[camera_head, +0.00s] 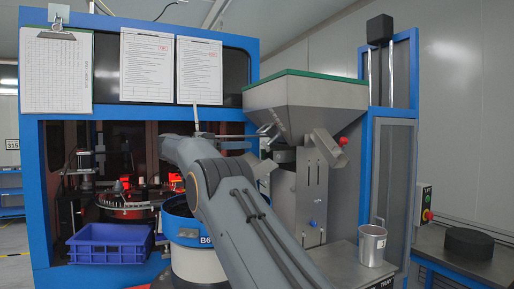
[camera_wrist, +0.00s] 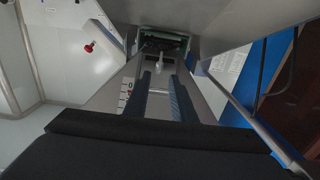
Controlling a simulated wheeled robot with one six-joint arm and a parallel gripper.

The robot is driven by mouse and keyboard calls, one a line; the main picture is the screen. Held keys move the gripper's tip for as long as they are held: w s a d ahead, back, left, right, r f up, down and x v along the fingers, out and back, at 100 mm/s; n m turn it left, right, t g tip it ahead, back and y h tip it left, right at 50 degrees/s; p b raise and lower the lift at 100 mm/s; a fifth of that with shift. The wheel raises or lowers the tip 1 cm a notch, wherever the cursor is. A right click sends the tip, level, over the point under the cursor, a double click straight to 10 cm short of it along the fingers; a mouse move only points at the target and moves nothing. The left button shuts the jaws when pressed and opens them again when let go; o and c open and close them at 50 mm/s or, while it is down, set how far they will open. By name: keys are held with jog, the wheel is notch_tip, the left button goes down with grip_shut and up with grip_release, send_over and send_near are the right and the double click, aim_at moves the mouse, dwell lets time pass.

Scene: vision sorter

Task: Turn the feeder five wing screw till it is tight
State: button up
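The feeder, a steel hopper (camera_head: 305,100) on a metal column (camera_head: 300,200), stands right of centre in the head view. In the wrist view, a small pale upright piece (camera_wrist: 158,61), which looks like the wing screw, shows on the grey metal face just past my fingertips. My gripper (camera_wrist: 163,82) is open, its two dark fingers apart with nothing between them. The screw appears roughly in line with the gap, not touched by either finger. In the head view my gripper (camera_head: 267,132) is small beside the hopper's lower left side; the screw cannot be made out there.
A red knob (camera_head: 343,141) sticks out right of the hopper's chute; it also shows in the wrist view (camera_wrist: 89,47). A metal cup (camera_head: 372,245) stands on the bench. A blue bin (camera_head: 110,244) and a round bowl labelled B6 (camera_head: 185,236) lie left. Hopper walls are close around my gripper.

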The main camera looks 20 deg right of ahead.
aim_at(267, 146)
jog(key=d+p, duration=0.2)
jog(key=d, duration=0.5)
jog(key=shift+w+d+p, duration=0.1)
jog(key=shift+d+p, duration=0.05)
jog(key=shift+p, duration=0.2)
grip_shut()
